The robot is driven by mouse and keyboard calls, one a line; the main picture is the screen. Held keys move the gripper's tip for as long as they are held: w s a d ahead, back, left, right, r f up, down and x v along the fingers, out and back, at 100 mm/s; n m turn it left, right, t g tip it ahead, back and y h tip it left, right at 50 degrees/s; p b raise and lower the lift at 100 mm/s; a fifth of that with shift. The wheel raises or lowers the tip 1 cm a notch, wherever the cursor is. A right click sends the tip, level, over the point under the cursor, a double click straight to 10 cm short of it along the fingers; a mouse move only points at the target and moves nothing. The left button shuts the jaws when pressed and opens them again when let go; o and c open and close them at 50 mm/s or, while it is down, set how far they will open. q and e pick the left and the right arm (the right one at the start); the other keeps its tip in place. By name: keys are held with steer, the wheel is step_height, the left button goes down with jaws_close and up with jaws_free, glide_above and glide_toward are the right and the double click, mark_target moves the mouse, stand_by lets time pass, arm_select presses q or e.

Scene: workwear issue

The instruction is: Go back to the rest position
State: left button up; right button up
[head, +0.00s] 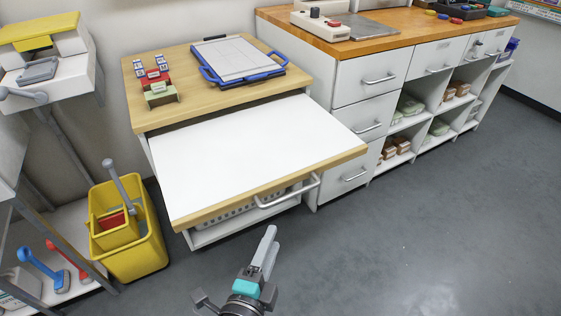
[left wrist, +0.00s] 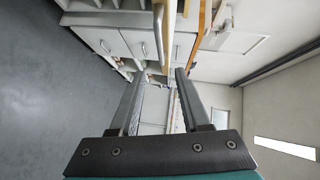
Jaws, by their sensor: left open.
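My left gripper (head: 268,243) is at the bottom middle of the head view, in front of the white-topped cabinet and over the grey floor. It is grey with a teal part. In the left wrist view its two fingers (left wrist: 160,82) stand apart with nothing held between them. Beyond them are white cabinet fronts and a handle. My right gripper is in neither view.
The pulled-out white worktop (head: 255,145) with its handle (head: 288,192) juts out ahead of my left gripper. A yellow mop bucket (head: 140,255) stands to the left. White drawers (head: 372,75) line the back. The floor (head: 440,230) at right is clear.

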arm_select(q)
steer(key=s+a+f+n+g+y+p, duration=0.1)
steer(key=s+a+f+n+g, duration=0.2)
steer(key=f, duration=0.8)
steer(key=s+a+f+n+g+p, duration=0.2)
steer(key=s+f+n+g, duration=0.15)
steer(key=f, duration=0.75)
steer(key=s+a+f+n+g+y+p, duration=0.1)
steer(key=s+a+f+n+g, duration=0.2)
steer(key=s, duration=0.6)
steer(key=s+a+f+n+g+y+p, duration=0.1)
steer(key=s+a+f+n+g+y, duration=0.1)
steer(key=s+a+f+n+g, duration=0.2)
steer(key=s+a+f+n, duration=0.3)
steer(key=s+a+f, duration=0.2)
steer(key=a, duration=0.1)
steer(key=shift+s+a+f, duration=0.2)
steer(key=shift+s+f, duration=0.05)
steer(key=shift+s, duration=0.05)
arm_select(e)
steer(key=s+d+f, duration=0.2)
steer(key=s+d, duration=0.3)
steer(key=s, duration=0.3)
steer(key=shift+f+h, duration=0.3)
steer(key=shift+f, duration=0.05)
arm_select(q)
steer(key=shift+s, duration=0.1)
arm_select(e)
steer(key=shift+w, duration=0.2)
